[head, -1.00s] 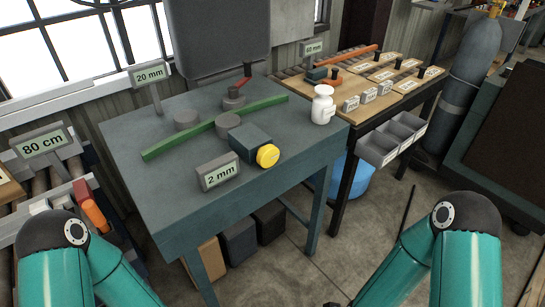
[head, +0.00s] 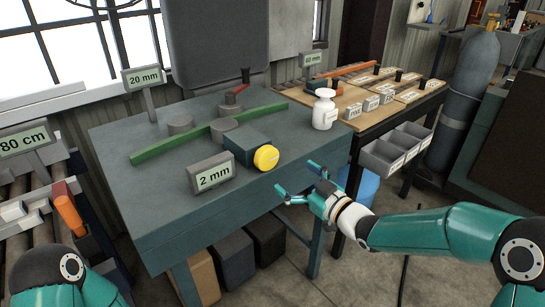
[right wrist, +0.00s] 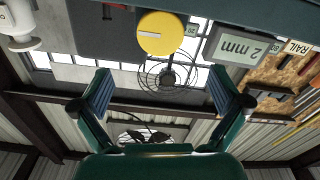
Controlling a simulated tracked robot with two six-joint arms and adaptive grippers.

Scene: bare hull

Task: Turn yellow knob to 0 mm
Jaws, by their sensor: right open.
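The yellow knob (head: 266,158) sits on the front of a dark block (head: 247,146) on the blue-grey table. A display beside it reads 2 mm (head: 212,173). In the right wrist view the yellow knob (right wrist: 162,34) shows upper middle with a pale line on its face, and the 2 mm display (right wrist: 237,46) is to its right. My right gripper (head: 296,178) is open and empty, in front of the table edge, to the right of and a little below the knob, apart from it. In the right wrist view its two fingers (right wrist: 168,92) are spread. My left arm shows at lower left; its gripper is out of view.
A green bar (head: 165,150) and grey round pieces lie behind the block. A white bottle (head: 325,110) stands near the table's right corner. A 20 mm sign (head: 143,76) stands at the back. Grey bins (head: 392,148) hang at the right table.

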